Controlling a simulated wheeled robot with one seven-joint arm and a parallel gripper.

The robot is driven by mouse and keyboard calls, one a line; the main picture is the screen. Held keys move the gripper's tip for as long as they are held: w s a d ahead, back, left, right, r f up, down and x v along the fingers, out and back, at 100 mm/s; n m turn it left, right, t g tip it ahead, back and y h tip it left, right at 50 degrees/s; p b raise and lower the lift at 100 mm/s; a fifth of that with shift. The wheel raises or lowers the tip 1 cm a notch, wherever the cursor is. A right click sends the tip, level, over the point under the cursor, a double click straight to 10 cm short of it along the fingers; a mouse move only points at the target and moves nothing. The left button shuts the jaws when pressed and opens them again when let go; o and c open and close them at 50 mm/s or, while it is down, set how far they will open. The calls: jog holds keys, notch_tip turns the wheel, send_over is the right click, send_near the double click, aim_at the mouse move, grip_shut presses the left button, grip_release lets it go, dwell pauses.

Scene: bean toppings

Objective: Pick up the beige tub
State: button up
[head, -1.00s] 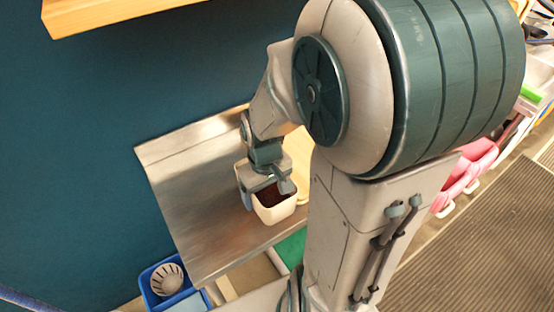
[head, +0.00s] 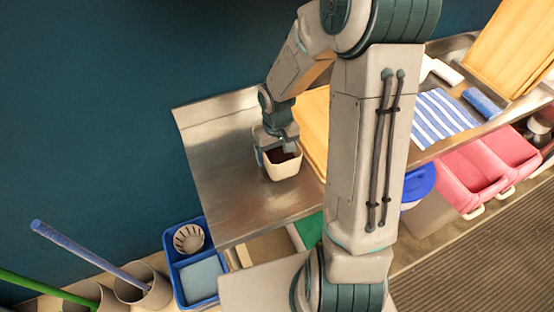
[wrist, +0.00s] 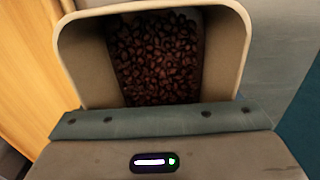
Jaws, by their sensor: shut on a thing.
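The beige tub (head: 283,169) is at the steel counter, in front of my gripper (head: 281,144) in the head view. Dark red-brown beans lie in it. In the wrist view the tub (wrist: 80,62) fills the upper middle, its beans (wrist: 158,58) plainly visible. My gripper is shut on the tub's near wall, with a grey-green jaw bar across the lower edge of the opening. The tub looks close to upright. Whether its base touches the counter cannot be told.
The steel counter (head: 215,150) is bare left of the tub. A striped cloth (head: 443,116) lies farther right. A blue crate (head: 178,268), pink bins (head: 470,178) and long-handled tools (head: 85,247) are lower down.

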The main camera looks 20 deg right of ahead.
aim_at(277, 159)
jog(key=shift+f, duration=1.8)
jog(key=shift+f, duration=0.15)
jog(key=o, duration=0.9)
jog(key=shift+f, duration=0.1)
jog(key=o, duration=0.3)
jog(key=shift+o, duration=0.2)
